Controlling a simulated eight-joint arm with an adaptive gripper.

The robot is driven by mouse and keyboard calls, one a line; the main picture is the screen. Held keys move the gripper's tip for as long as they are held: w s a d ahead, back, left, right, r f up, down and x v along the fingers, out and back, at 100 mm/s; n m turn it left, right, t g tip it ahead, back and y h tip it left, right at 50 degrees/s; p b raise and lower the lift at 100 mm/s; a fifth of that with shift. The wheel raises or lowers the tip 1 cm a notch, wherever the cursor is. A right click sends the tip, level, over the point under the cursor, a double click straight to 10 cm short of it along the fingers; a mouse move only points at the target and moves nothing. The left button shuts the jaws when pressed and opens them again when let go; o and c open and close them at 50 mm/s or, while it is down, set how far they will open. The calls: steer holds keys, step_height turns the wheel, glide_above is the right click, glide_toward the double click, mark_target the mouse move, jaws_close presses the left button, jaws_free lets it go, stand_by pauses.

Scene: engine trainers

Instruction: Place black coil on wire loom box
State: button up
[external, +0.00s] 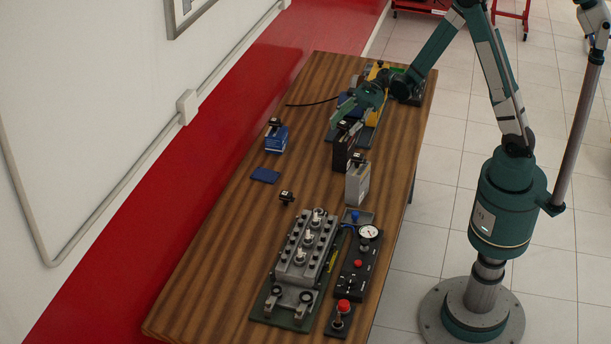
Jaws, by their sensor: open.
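Several small black coil-like parts are in the external view. One black coil (287,198) lies on the bare table left of the engine block. Others sit on top of the blue box (275,140), the dark box (341,152) and the grey box (357,185). Labels are too small to read, so I cannot tell which box is the wire loom box. My gripper (336,120) is open above the far part of the table, near the top of the dark box. Whether it touches the black part there (344,126) cannot be told. No part is seen held.
A grey engine block (303,255) and a black gauge panel (358,265) fill the near end of the wooden table (215,270). A flat blue piece (265,175) lies left of centre. A yellow device with a black cable is behind my gripper. The left side is clear.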

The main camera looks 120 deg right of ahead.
steer(key=v, duration=1.2)
stand_by(0.9)
steer(key=w+a+r+n+g, duration=0.2)
steer(key=w+a+n, duration=0.2)
steer(key=a, duration=0.5)
steer(key=w+a+r+n+g+h, duration=0.1)
steer(key=w+a+n+g, duration=0.15)
steer(key=w+a, duration=0.45)
steer(key=w+a+r+n+g, duration=0.2)
steer(key=a+n, duration=0.3)
steer(key=a, duration=0.6)
steer(key=s+a+r+n+h, duration=0.1)
steer(key=s+a+n, duration=0.2)
steer(key=a+n, duration=0.3)
steer(key=s+a+r+n+h, duration=0.1)
steer(key=s+a+n+h, duration=0.1)
steer(key=s+a+n, duration=0.2)
steer(key=s+a+r+n+h, duration=0.1)
steer(key=s+a+n, duration=0.3)
steer(key=a+n, duration=0.5)
steer(key=a, duration=0.6)
steer(key=shift+r+n, duration=0.3)
steer(key=shift+n, duration=0.05)
